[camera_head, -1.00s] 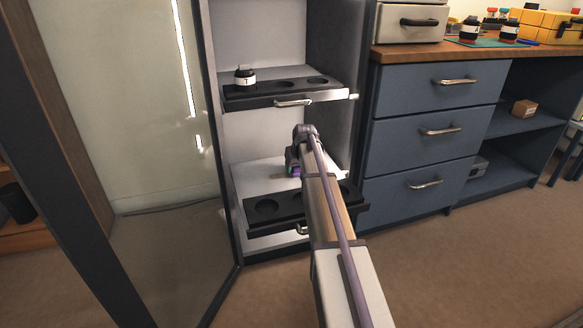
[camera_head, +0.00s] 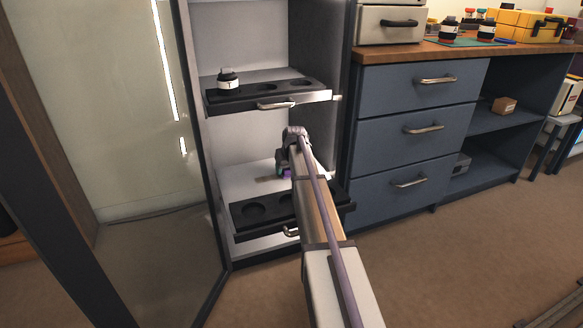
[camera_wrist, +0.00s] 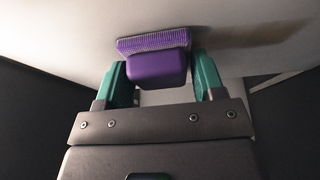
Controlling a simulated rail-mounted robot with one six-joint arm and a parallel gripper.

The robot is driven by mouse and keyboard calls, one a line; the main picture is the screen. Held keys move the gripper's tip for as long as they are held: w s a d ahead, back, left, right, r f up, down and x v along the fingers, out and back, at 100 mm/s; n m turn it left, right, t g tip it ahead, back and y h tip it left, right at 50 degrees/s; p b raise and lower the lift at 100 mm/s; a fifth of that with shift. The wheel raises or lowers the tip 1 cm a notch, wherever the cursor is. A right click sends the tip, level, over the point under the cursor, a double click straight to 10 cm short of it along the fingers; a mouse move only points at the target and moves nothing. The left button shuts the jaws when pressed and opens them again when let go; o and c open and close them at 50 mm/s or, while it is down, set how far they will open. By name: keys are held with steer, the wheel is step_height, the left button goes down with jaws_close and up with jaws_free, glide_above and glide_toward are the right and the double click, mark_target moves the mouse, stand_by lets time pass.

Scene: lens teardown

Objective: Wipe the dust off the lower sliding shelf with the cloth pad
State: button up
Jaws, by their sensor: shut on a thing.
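My gripper (camera_head: 291,160) reaches into the open cabinet over the lower sliding shelf (camera_head: 238,182). The shelf has a pale surface at the back and a black front strip with round recesses. My gripper is shut on the purple cloth pad (camera_wrist: 158,66), which sits between the teal fingers in the wrist view. The pad's ribbed edge is at or very near the pale surface; contact cannot be told for sure. A brown dust patch (camera_wrist: 262,34) lies right of the pad in the wrist view.
The upper shelf (camera_head: 245,98) is above my gripper and carries a black and white lens (camera_head: 228,80). The glass door (camera_head: 150,230) stands open at the left. Blue drawers (camera_head: 420,83) stand close on the right, with lenses and a yellow case (camera_head: 525,24) on top.

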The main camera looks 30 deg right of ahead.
mark_target(253, 179)
steer(key=shift+w+a, duration=0.3)
steer(key=shift+a, duration=1.2)
steer(key=shift+w+a, duration=0.25)
steer(key=shift+a, duration=1.25)
steer(key=shift+w+a, duration=0.3)
steer(key=shift+a, duration=1.2)
steer(key=shift+w+a, duration=0.2)
steer(key=shift+a, duration=0.7)
steer(key=shift+w+a, duration=0.15)
steer(key=shift+a, duration=0.75)
